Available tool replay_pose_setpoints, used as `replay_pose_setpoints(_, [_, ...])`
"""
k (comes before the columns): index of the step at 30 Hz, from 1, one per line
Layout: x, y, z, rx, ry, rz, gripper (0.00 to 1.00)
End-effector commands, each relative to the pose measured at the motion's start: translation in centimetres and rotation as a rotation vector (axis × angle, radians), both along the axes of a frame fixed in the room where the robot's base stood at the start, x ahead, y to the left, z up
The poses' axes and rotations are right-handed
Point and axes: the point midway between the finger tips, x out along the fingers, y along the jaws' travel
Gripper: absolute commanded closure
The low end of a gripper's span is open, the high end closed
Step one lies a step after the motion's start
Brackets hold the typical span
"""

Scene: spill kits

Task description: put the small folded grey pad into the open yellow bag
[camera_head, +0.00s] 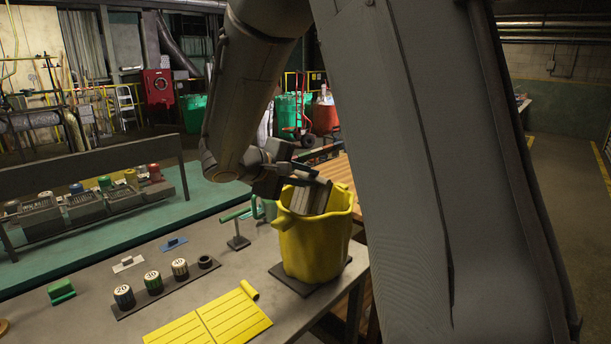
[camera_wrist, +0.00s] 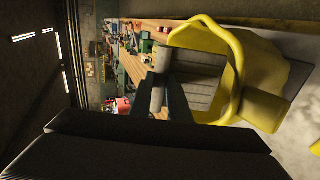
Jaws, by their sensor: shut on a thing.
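The yellow bag (camera_head: 315,247) stands upright with its mouth open on a dark square base at the bench's right end. It also shows in the wrist view (camera_wrist: 262,75), with its rim close to my gripper. My gripper (camera_head: 308,177) is at the bag's mouth, shut on the small folded grey pad (camera_head: 311,199). The pad has ribbed lines and hangs at the mouth, its lower part seemingly within the rim. In the wrist view the pad (camera_wrist: 200,92) lies beyond the fingers, against the bag's opening. How deep it sits is hard to tell.
A yellow ribbed mat (camera_head: 208,321) lies in front of the bag. Numbered cylinders (camera_head: 153,282) stand in a dark rack to the left. My arm hides much of the right side.

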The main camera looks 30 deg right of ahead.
Motion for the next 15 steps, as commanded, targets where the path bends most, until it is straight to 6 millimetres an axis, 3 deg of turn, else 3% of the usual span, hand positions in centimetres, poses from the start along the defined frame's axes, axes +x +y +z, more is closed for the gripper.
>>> replay_pose_setpoints(6, [0.1,0.0,-2.8,0.000,0.000,0.000,1.00])
replay_pose_setpoints(15, [0.0,0.0,-5.0,0.000,0.001,0.000,1.00])
